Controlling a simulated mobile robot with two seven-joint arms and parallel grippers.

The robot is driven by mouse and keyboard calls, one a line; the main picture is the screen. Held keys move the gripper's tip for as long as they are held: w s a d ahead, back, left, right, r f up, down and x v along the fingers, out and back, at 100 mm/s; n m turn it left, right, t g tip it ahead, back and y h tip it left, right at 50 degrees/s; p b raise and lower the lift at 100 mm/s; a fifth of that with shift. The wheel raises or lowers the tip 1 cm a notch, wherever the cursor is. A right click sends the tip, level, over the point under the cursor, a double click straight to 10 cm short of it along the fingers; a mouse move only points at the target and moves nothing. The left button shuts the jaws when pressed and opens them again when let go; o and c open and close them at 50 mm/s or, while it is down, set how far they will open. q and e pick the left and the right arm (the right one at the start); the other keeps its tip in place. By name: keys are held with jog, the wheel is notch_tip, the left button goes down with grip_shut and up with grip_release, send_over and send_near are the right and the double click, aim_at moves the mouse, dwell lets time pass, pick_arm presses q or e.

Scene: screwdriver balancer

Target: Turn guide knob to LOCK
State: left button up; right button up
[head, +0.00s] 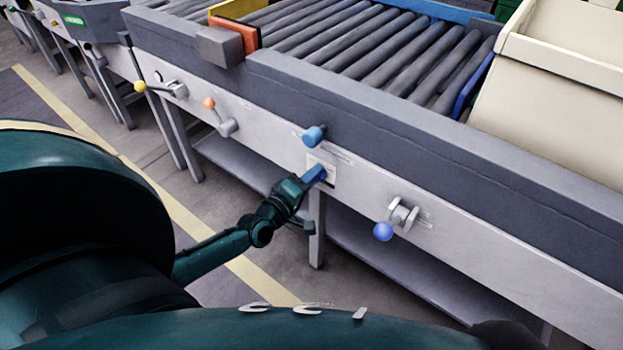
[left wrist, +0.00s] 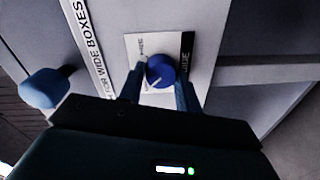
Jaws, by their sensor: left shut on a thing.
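The guide knob (left wrist: 160,69) is a round blue knob with a pale pointer line, on a white label plate (left wrist: 135,48) on the conveyor's front panel. In the left wrist view its pointer line slants toward the lower left; the small words on the plate are too blurred to read surely. My left gripper (left wrist: 160,90) is shut on the knob, one finger on each side. In the head view my left gripper (head: 314,177) reaches the plate, and its fingers hide most of the knob. My right gripper is not in view.
A blue handle (head: 314,135) sticks out just above the plate; it also shows in the left wrist view (left wrist: 45,88). A blue-ball lever (head: 383,231) is to the right, an orange-ball lever (head: 210,103) to the left. Conveyor rollers (head: 380,55) and a cream bin (head: 560,85) are above.

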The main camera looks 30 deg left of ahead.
pick_arm(q)
jog(key=shift+n, duration=0.4)
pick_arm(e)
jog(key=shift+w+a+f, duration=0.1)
pick_arm(q)
jog(key=o, duration=0.8)
jog(key=shift+o, duration=0.8)
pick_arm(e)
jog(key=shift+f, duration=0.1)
pick_arm(q)
jog(key=shift+s, duration=0.1)
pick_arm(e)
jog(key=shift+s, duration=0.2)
pick_arm(q)
jog(key=s+a+p, duration=0.1)
jog(key=s+p, duration=0.1)
jog(key=s, duration=1.1)
jog(key=shift+r, duration=0.35)
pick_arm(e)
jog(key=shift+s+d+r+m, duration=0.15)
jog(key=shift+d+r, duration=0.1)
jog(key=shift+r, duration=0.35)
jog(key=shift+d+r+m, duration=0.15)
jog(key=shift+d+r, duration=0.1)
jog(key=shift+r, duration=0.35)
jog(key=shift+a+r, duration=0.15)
